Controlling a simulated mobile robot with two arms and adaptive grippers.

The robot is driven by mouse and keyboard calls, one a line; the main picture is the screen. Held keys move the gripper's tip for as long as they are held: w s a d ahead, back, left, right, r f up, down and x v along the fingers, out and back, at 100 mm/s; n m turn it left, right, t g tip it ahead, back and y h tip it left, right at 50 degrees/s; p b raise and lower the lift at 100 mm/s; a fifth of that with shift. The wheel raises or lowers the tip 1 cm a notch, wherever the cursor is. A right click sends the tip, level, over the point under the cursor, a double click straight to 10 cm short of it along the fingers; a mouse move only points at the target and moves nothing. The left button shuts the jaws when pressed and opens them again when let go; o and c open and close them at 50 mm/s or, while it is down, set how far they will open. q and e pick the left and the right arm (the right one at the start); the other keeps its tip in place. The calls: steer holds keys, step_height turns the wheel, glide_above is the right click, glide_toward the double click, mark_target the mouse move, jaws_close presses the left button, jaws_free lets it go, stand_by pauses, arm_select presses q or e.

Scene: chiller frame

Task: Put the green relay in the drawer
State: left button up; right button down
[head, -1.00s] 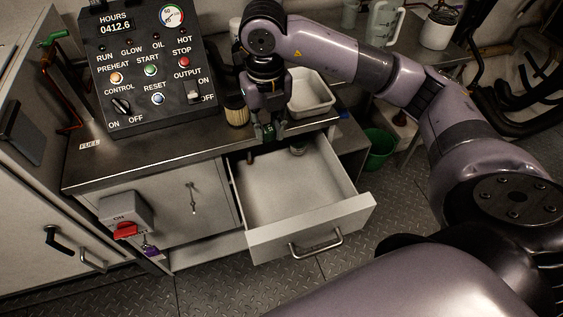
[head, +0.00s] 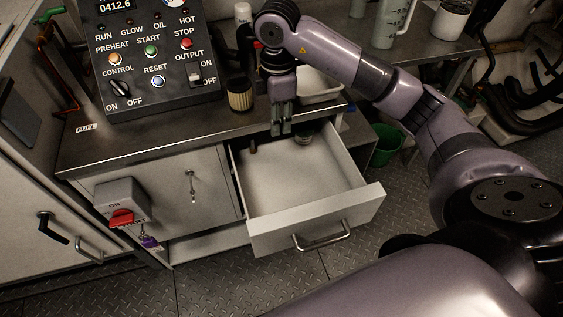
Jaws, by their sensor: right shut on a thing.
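My right gripper (head: 281,130) points down over the back part of the open drawer (head: 317,227), just in front of the counter edge. It is shut on the green relay, which is mostly hidden between the fingers, with little green showing. The drawer is pulled well out, and most of its pale floor is bare. A small brown item and a round metal item (head: 303,138) lie at its back. My left gripper is out of view.
A filter-like cylinder (head: 239,95) and a white tray (head: 320,86) stand on the counter (head: 150,137) behind the gripper. The control box (head: 151,55) is to the left. A green bucket (head: 386,146) stands right of the drawer.

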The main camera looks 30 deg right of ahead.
step_height(320, 180, down, 17)
steer(key=shift+r, duration=0.1)
stand_by(0.3)
steer(key=shift+f, duration=0.2)
steer(key=c, duration=1.4)
jaws_free()
steer(key=shift+r, duration=0.1)
step_height(320, 180, up, 12)
steer(key=shift+r, duration=0.15)
